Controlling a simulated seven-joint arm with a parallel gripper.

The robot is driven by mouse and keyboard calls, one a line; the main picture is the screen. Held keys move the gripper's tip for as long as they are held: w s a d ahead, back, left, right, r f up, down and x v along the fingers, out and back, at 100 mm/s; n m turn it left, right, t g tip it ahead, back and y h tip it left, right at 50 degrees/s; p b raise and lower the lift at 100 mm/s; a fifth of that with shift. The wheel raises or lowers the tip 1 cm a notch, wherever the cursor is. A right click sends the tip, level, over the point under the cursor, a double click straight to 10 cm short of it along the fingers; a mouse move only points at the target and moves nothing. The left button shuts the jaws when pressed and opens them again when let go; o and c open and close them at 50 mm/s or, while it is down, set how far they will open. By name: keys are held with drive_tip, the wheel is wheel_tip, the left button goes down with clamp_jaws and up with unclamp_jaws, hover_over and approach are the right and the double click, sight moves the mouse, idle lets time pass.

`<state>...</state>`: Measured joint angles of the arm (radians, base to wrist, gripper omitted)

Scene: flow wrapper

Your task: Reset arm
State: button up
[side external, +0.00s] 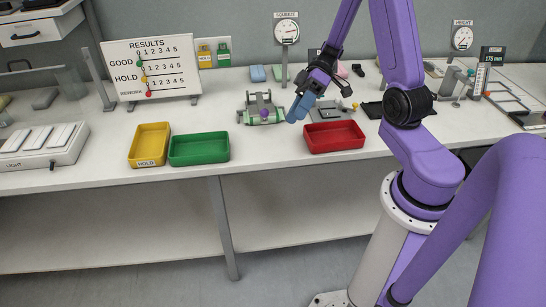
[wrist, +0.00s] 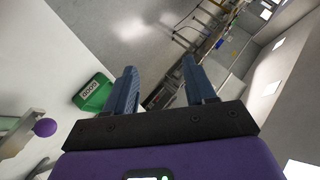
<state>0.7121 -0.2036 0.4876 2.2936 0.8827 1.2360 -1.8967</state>
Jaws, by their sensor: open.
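My gripper (side external: 297,110) hangs above the bench between the green tray and the red tray in the side view. In the wrist view my gripper (wrist: 160,88) shows two blue fingers spread apart with nothing between them. The fingers point out past the bench edge toward the room. My purple arm reaches over the bench from the right.
The bench (side external: 110,157) carries a yellow HOLD tray (side external: 149,145), an empty green tray (side external: 199,148) and an empty red tray (side external: 333,136). A green fixture with a purple knob (side external: 264,114) stands behind. A results board (side external: 152,67) stands at the back left.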

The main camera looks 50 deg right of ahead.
drive_tip(key=s+a+r+n+h, duration=0.2)
drive_tip(key=s+a+h, duration=0.3)
drive_tip(key=s, duration=0.3)
drive_tip(key=s+a+r+n+h, duration=0.2)
drive_tip(key=s+a+h, duration=0.3)
drive_tip(key=s, duration=0.4)
drive_tip(key=shift+s+a+r+n+t+h, duration=0.25)
drive_tip(key=shift+a+r+n+t+h, duration=0.1)
drive_tip(key=shift+r+h, duration=0.3)
idle(3.5)
